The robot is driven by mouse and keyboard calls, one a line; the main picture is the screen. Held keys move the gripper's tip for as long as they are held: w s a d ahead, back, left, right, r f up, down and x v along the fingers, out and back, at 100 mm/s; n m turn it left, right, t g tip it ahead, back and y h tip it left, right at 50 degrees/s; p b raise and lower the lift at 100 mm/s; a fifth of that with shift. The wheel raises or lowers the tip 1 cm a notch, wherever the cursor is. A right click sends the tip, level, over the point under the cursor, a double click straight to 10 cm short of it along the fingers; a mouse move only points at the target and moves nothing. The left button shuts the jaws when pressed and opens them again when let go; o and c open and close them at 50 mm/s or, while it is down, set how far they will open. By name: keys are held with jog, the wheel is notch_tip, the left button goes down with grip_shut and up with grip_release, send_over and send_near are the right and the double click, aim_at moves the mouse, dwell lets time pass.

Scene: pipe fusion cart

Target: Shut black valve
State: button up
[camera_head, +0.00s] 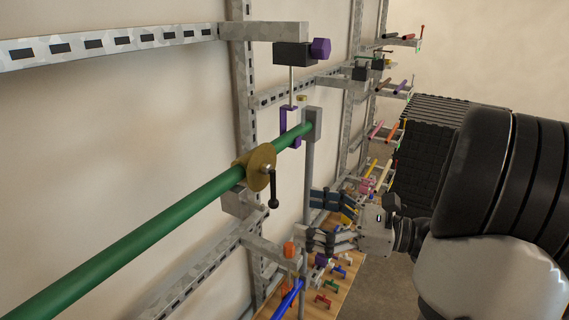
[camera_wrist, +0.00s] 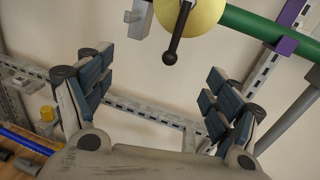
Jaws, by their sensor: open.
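The black valve handle (camera_head: 273,188) is a short lever with a ball end. It hangs down from a brass-yellow round valve body (camera_head: 258,166) on the green pipe (camera_head: 150,230). In the wrist view the handle (camera_wrist: 176,38) hangs from the yellow body (camera_wrist: 196,14) at the top, above the space between my fingers. My gripper (camera_head: 322,219) is open and empty, below and to the right of the handle in the head view. In the wrist view its blue-padded fingers (camera_wrist: 158,80) are spread wide, with a gap between them and the handle.
A purple clamp (camera_head: 289,128) holds the pipe near its grey end. Metal rack rails (camera_head: 110,40) line the wall. A wooden board (camera_head: 335,290) with small coloured parts lies below my gripper. Other racks with coloured rods stand farther back.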

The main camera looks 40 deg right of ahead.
jog(key=a+v, duration=0.1)
jog(key=v, duration=0.5)
jog(key=shift+s, duration=0.5)
jog(key=shift+d, duration=0.1)
